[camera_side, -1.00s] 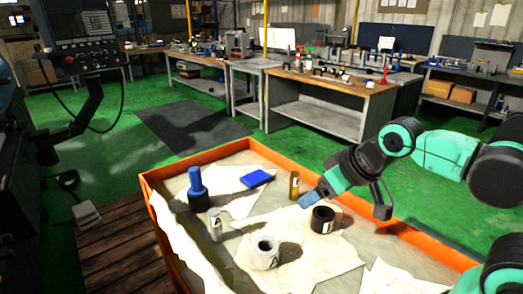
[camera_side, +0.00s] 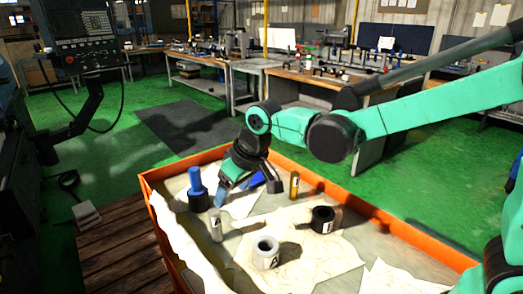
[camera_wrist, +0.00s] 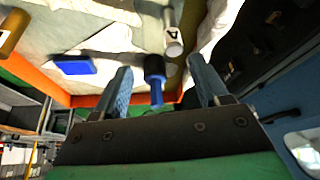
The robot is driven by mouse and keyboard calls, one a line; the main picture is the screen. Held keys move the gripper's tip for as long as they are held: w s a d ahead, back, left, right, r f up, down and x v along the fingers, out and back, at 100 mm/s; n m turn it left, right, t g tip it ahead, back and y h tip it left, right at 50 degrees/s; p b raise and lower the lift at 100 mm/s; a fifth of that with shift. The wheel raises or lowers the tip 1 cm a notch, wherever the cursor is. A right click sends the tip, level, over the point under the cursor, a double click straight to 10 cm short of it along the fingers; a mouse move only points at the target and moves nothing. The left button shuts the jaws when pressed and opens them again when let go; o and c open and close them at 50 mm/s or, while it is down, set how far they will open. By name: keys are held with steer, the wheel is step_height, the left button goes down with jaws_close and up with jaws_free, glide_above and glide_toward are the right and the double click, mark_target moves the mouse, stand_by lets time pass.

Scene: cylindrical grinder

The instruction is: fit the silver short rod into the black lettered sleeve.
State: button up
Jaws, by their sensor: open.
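The silver short rod (camera_side: 216,226) stands upright on the paper in the orange-edged tray, with a letter label on its side. It also shows at the top of the wrist view (camera_wrist: 173,40). The black lettered sleeve (camera_side: 322,220) stands further right, its open end up; I do not see it in the wrist view. My gripper (camera_side: 222,195) is above the tray, just up from the silver rod and beside the blue peg. In the wrist view its two blue fingers (camera_wrist: 159,65) are spread with nothing held between them.
A blue peg (camera_side: 195,180) stands in a dark base left of my gripper. A grey lettered sleeve (camera_side: 266,254) is at front middle. A brass rod (camera_side: 294,186) stands at the back, and a blue block (camera_wrist: 74,65) lies near the orange tray rim (camera_side: 425,243).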

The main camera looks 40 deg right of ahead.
mark_target(215, 212)
steer(key=shift+w+a+f, duration=0.9)
steer(key=shift+a+f, duration=0.1)
steer(key=shift+f, duration=0.05)
steer(key=shift+x, duration=2.7)
steer(key=shift+s, duration=0.1)
jaws_close()
